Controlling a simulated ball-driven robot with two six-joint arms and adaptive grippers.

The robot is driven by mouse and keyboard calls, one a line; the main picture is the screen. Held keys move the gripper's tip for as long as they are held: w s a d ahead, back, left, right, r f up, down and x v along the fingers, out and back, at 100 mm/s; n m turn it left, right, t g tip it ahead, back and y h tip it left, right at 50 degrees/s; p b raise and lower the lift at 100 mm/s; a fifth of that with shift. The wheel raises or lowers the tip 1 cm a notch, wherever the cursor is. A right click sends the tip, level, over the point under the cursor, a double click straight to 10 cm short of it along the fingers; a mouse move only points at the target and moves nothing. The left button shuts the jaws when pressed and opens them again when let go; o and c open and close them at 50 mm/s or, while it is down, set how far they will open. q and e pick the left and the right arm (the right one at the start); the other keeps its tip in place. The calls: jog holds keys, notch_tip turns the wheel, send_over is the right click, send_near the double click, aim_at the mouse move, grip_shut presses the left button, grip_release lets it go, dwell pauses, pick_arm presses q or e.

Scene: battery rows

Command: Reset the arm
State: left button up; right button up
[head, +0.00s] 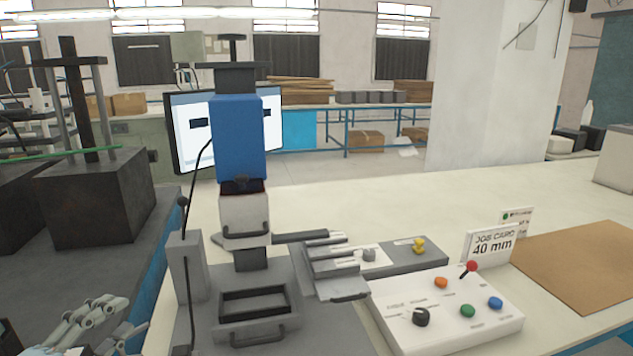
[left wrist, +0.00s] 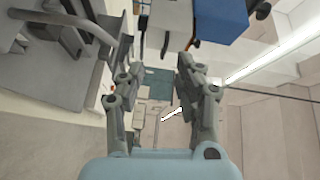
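My left gripper (head: 122,316) is at the bottom left corner of the head view, left of the grey machine base and apart from it. In the left wrist view its two fingers (left wrist: 155,75) are spread with nothing between them, so it is open and empty. The rest of the left arm is cut off by the frame edge. My right gripper is in neither view.
A press with a blue head (head: 237,140) stands on the white table (head: 400,220). Right of it are a white control box (head: 450,312) with coloured buttons, a "40 mm" job card (head: 490,247) and a brown board (head: 585,262). Dark machinery (head: 95,200) stands at left.

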pick_arm(q)
jog(key=s+d+f+n+g+y, duration=0.1)
jog(key=s+d+n+g+y, duration=0.15)
jog(key=s+n+g, duration=0.6)
jog(key=s+d+f+n+g+y, duration=0.1)
jog(key=s+f+n+g+y, duration=0.3)
jog(key=s+n, duration=0.65)
jog(key=s+a+f+g+h+b, duration=0.2)
jog(key=f+b, duration=0.8)
jog(key=f, duration=2.5)
jog(key=s+a+f+g+b, duration=0.1)
jog(key=s+f+b, duration=0.6)
jog(key=s+f, duration=1.3)
notch_tip(320, 180, down, 2)
jog(key=shift+a+f+g+y, duration=0.15)
jog(key=shift+f+g+y, duration=0.1)
jog(key=shift+g+y, duration=0.15)
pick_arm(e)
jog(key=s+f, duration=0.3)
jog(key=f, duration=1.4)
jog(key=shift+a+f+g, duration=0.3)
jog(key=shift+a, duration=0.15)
